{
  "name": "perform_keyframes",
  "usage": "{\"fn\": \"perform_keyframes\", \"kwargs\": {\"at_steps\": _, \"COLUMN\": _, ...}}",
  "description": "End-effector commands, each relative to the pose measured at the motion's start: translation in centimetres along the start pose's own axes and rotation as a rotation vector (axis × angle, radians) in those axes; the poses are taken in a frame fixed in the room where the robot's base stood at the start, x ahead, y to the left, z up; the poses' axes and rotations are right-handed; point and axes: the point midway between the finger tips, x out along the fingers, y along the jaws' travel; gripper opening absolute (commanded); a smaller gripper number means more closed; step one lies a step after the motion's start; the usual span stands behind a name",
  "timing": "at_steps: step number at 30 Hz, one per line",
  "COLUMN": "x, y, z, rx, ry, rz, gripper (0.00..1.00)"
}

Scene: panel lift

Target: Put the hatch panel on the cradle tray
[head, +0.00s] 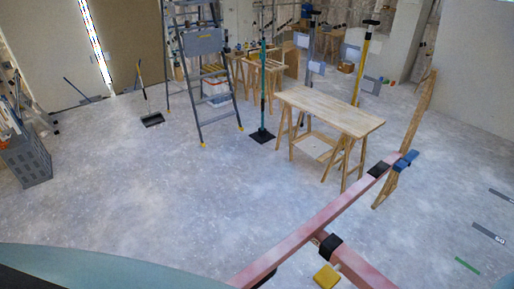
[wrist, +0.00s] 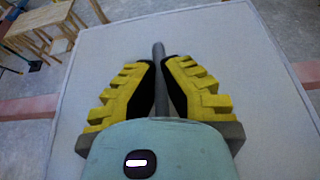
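The hatch panel (wrist: 230,50), a flat light grey board with a pale edge, fills most of the wrist view. A grey bar handle (wrist: 159,50) stands on it. My gripper (wrist: 160,65) has yellow ribbed fingers with black pads. They lean in from both sides and close on the handle, with no clear gap. The panel covers the middle of a pink beam (wrist: 20,108) that shows beyond both its sides. In the head view, a pink frame (head: 310,228) with black pads crosses the lower right; I cannot tell whether it is the cradle tray. My gripper and the panel are not visible there.
A wooden trestle table (head: 325,108) stands behind the pink frame. A blue clamp (head: 404,161) is at the frame's far end, near a leaning wooden board (head: 411,130). A stepladder (head: 205,80) and a grey crate (head: 26,158) stand further left. The middle floor is clear.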

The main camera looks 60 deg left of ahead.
Motion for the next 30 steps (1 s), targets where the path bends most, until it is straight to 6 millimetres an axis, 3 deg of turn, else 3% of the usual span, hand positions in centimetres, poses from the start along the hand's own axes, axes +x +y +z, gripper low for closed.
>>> {"fn": "perform_keyframes", "kwargs": {"at_steps": 3, "x": 2.6, "y": 0.4, "z": 0.7, "rx": -0.007, "ry": -0.009, "rz": 0.009, "gripper": 0.00}}
{"fn": "perform_keyframes", "kwargs": {"at_steps": 8, "x": 4.3, "y": 0.4, "z": 1.4, "rx": -0.006, "ry": -0.007, "rz": 0.006, "gripper": 0.00}}
{"fn": "perform_keyframes", "kwargs": {"at_steps": 14, "x": 4.8, "y": 0.4, "z": 1.5, "rx": -0.005, "ry": -0.006, "rz": 0.003, "gripper": 0.00}}
{"fn": "perform_keyframes", "kwargs": {"at_steps": 30, "x": 6.1, "y": 0.4, "z": -1.7, "rx": -0.004, "ry": -0.007, "rz": 0.002, "gripper": 0.00}}
